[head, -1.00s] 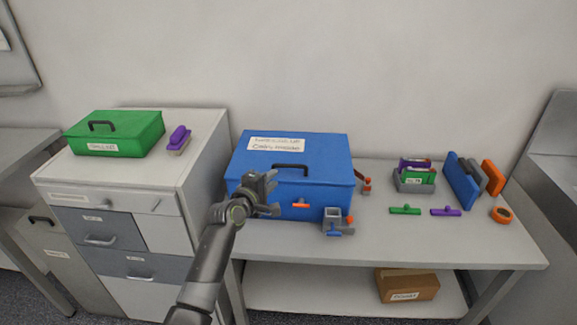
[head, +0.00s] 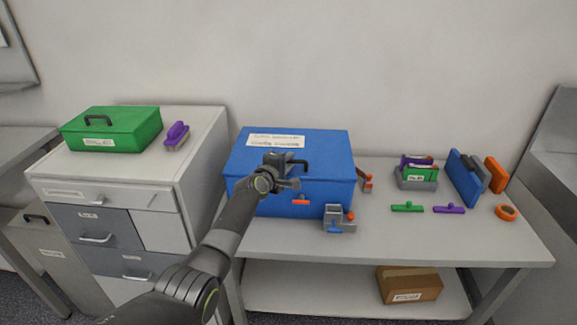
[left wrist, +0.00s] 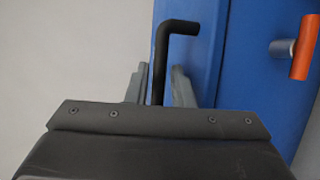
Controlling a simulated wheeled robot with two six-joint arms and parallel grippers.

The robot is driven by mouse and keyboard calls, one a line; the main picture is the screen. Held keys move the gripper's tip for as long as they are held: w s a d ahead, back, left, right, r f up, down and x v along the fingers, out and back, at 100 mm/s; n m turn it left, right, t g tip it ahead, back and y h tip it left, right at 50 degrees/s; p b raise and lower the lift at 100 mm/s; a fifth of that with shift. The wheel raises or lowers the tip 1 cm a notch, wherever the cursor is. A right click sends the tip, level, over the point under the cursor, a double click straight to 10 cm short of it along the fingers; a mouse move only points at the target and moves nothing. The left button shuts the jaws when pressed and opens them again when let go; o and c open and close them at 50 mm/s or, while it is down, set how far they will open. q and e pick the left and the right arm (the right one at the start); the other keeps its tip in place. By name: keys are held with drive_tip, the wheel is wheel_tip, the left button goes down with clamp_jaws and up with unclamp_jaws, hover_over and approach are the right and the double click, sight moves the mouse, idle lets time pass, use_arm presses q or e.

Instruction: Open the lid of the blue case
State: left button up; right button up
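The blue case (head: 330,196) stands on the left part of the grey bench with its lid (head: 325,148) down. A black bar handle (head: 305,166) sits at the lid's front. An orange latch (head: 301,201) is on the front face; it also shows in the left wrist view (left wrist: 304,48). My left gripper (head: 289,172) is at the handle and hides its left part. In the left wrist view, the black handle (left wrist: 160,50) lies between the two grey fingers (left wrist: 159,88), with small gaps on both sides. The gripper looks open around it. My right gripper is out of view.
A grey clamp-like block (head: 338,219) stands before the case's front. A green case (head: 112,130) and purple brush (head: 176,134) are on the drawer cabinet (head: 45,172) at left.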

use_arm(q)
drive_tip(key=shift+w+d, duration=0.1)
drive_tip(key=shift+w, duration=0.2)
drive_tip(key=shift+c, duration=0.3)
clamp_jaws()
